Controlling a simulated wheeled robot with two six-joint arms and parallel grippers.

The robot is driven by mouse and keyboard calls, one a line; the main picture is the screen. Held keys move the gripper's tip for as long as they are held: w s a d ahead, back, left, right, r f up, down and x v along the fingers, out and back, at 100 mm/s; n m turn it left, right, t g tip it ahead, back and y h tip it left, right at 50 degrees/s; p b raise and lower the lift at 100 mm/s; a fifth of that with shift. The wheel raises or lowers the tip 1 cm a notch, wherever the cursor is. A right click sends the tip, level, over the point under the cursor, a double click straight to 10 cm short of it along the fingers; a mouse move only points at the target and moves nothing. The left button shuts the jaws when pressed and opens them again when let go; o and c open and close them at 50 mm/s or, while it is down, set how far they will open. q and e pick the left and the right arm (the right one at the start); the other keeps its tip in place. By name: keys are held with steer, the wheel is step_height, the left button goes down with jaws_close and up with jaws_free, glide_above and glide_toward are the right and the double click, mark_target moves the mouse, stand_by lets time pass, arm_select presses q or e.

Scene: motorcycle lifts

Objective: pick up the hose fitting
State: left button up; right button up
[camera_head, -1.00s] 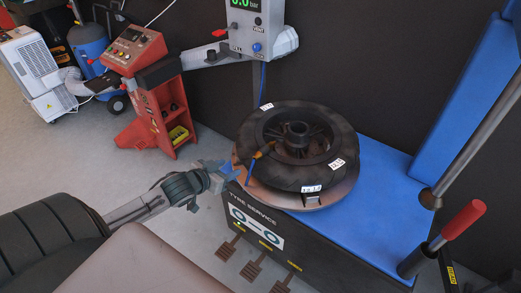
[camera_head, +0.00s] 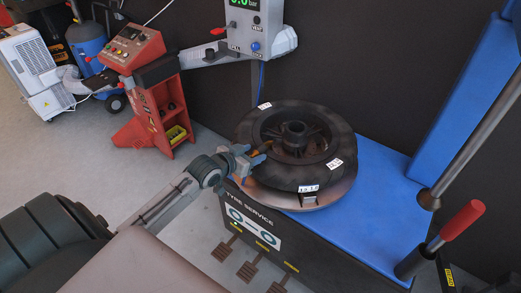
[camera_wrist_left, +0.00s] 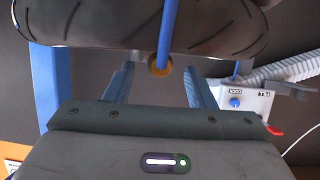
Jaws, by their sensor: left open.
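The hose fitting (camera_wrist_left: 160,67) is a small brass-coloured piece at the end of a blue hose (camera_wrist_left: 170,30) in the left wrist view. It lies between and slightly beyond my left gripper's two fingers, with space on both sides. In the head view only an orange-brown part of the fitting (camera_head: 262,149) shows at the tyre's left edge, and my gripper hides the rest. My left gripper (camera_head: 252,157) is open and empty, close against the tyre's left side; its fingers also show in the wrist view (camera_wrist_left: 160,84). My right gripper is out of view.
A black tyre on a wheel (camera_head: 325,176) lies flat on the tyre machine's turntable (camera_head: 305,201). A blue panel and a red-handled lever (camera_head: 463,220) stand to the right. A red cabinet (camera_head: 150,95) and a grey inflator box (camera_head: 257,28) stand behind.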

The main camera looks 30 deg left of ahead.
arm_select(q)
steer(key=shift+x, duration=1.05)
steer(key=shift+s, duration=0.1)
steer(key=shift+c, duration=0.2)
jaws_close()
steer(key=shift+r, duration=0.2)
